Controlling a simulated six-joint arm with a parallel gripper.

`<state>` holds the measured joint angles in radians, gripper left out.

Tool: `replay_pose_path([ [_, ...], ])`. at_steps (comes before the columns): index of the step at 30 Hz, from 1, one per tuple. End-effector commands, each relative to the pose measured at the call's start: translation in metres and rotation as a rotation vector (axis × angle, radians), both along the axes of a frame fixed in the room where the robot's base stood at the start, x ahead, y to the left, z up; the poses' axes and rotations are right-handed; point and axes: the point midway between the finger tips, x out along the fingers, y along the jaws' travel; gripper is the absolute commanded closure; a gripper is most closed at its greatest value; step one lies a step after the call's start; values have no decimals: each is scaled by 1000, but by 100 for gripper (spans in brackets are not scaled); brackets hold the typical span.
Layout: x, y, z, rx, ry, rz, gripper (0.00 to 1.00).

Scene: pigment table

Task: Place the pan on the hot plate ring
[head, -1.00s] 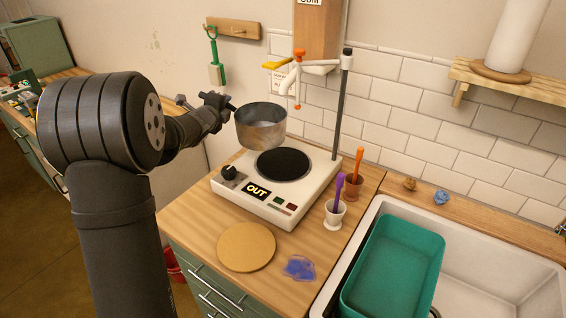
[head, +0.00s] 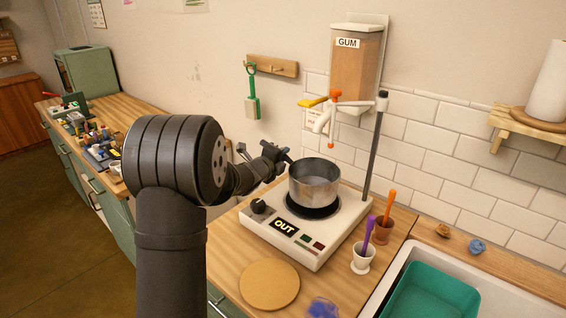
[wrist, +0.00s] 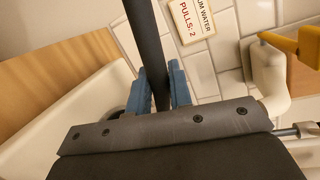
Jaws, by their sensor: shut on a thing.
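The metal pan (head: 315,182) is upright over the black ring (head: 312,209) of the white hot plate (head: 330,240). The ring's near edge shows below the pan; whether the pan touches it or hovers just above, I cannot tell. My gripper (head: 280,156) reaches in from the left and is shut on the pan's handle. In the wrist view, the dark handle (wrist: 146,45) runs between the blue fingertips (wrist: 160,88). The pan's bowl is not seen in the wrist view. The hot plate's display reads OUT.
A gum dispenser (head: 355,65) with a white spout and yellow lever hangs above the pan, by a dark upright rod (head: 373,150). Two small pots with purple and orange tools stand right of the hot plate. A round cork mat (head: 270,285) lies in front.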

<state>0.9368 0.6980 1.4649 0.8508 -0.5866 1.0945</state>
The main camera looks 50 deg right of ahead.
Motion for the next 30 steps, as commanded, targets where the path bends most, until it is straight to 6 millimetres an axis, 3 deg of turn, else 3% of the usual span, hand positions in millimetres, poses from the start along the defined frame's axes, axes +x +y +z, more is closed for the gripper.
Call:
replay_pose_path([
  [5, 0, 0, -16, -4, 0, 0, 100],
  [16, 0, 0, -19, -4, 0, 0, 100],
  [17, 0, 0, -22, -1, 0, 1, 79],
  [20, 0, 0, -21, -1, 0, 1, 59],
  [30, 0, 0, -18, -2, -1, 0, 59],
])
